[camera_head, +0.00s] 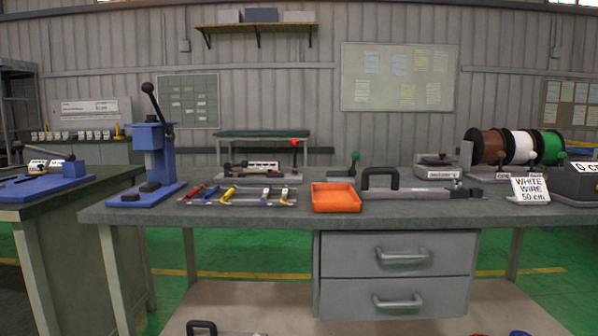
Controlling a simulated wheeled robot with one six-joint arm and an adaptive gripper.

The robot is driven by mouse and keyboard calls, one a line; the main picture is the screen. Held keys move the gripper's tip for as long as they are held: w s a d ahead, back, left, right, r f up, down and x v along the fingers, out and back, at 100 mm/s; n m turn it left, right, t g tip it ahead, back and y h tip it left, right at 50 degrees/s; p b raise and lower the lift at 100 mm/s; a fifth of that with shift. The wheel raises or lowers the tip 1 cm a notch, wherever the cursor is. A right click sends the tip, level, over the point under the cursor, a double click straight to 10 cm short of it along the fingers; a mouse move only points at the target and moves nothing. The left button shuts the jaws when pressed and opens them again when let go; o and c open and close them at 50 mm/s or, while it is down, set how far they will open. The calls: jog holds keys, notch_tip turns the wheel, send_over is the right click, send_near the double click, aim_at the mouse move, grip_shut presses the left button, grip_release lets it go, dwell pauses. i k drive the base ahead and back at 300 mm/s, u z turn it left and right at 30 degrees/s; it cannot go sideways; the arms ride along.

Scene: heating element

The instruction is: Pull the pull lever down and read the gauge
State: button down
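A blue bench press (152,165) stands upright at the left end of the grey workbench. Its black ball-ended lever (156,106) points up and to the left. A short lever with a green knob (355,160) and one with a red knob (294,146) also stand on the bench; I cannot tell which is the pull lever. A dark box (577,183) at the right edge has a white display (586,168) reading "0 c", cut off by the frame. No other gauge is clearly readable. My gripper is not in view.
The workbench (430,214) holds an orange tray (336,198), several coloured tools (238,194), a black-handled tool (381,177), wire spools (519,147) and a "WHITE WIRE 50 cm" sign (530,190). Drawers (397,255) sit below. Another bench (62,215) stands left.

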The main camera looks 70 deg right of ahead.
aim_at(294, 142)
jog(key=k, duration=0.45)
jog(key=z, duration=1.95)
jog(key=i, duration=0.5)
jog(key=u, duration=0.05)
jog(key=k, duration=0.5)
jog(key=z, duration=0.65)
jog(key=i, duration=0.6)
jog(key=u, duration=0.05)
